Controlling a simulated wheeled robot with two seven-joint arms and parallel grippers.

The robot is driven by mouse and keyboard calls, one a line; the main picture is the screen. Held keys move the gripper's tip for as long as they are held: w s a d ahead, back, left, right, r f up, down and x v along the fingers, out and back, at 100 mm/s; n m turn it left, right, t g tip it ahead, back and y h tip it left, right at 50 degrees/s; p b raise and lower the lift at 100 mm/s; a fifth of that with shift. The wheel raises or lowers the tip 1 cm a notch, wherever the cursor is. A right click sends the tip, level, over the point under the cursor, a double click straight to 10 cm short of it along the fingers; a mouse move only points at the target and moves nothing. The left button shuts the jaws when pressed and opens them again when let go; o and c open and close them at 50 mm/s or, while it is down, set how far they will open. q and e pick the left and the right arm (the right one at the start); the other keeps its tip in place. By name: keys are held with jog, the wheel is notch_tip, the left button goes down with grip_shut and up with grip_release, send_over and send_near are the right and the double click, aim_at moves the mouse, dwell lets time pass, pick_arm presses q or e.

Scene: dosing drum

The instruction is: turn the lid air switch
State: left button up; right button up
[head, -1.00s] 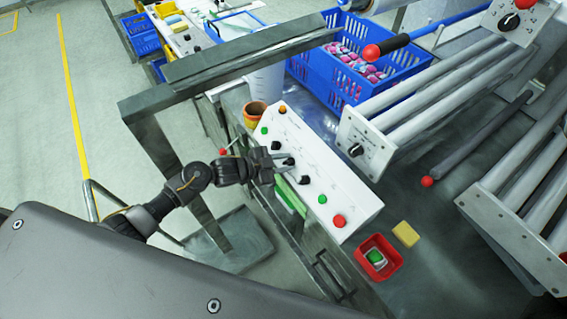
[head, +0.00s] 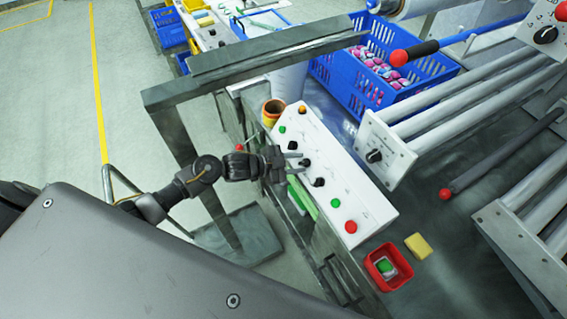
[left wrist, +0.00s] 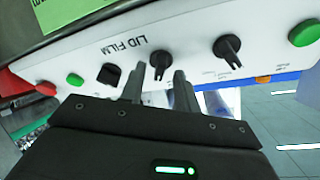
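The white control panel (head: 330,168) carries a row of buttons and black knobs. In the left wrist view the panel (left wrist: 192,32) appears upside down, with the label "LID FILM" readable. A black rotary knob (left wrist: 161,57) lies between my left gripper's fingertips (left wrist: 157,76). The fingers are apart, one on each side; I cannot tell whether they touch it. A second rotary knob (left wrist: 228,48) is to the right and a black square switch (left wrist: 109,74) to the left. The small knob labels are too blurred to identify the lid air switch. In the head view my left gripper (head: 291,160) is at the panel's left edge. My right gripper is out of view.
A metal frame bar (head: 265,60) runs above and behind my left arm. A red bin (head: 370,266) and a yellow block (head: 418,246) lie beyond the panel's near end. An orange cup (head: 272,112) stands at its far end. White rollers (head: 450,95) are to the right.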

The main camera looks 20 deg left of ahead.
pick_arm(q)
jog(key=b+v, duration=0.2)
jog(key=v, duration=0.7)
jog(key=shift+s+a, duration=0.25)
jog(key=s+a+f+n+y+b, duration=0.1)
jog(key=a+f+n+y+b, duration=0.2)
jog(key=f, duration=0.9)
jog(key=a+f+n+y, duration=0.2)
jog(key=a+f+n, duration=0.2)
jog(key=f, duration=0.8)
jog(key=s+a+f+n+g+y+b, duration=0.1)
jog(key=s+a+f+n+y, duration=0.1)
jog(key=s+f, duration=0.7)
jog(key=s+d+f+n+g+y, duration=0.1)
jog(key=s+f+g, duration=0.1)
jog(key=s+f, duration=0.5)
jog(key=s+d+f+n+g+y+b, duration=0.1)
jog(key=s+f+g, duration=0.1)
jog(key=s+f, duration=0.5)
jog(key=s+d+f+n+g+y+b, duration=0.1)
jog(key=s+f+g, duration=0.2)
jog(key=s+f, duration=0.4)
jog(key=s, duration=0.9)
jog(key=shift+s+d+n, duration=0.15)
jog(key=shift+s+n, duration=0.1)
jog(key=shift+n, duration=0.05)
jog(key=shift+f, duration=0.15)
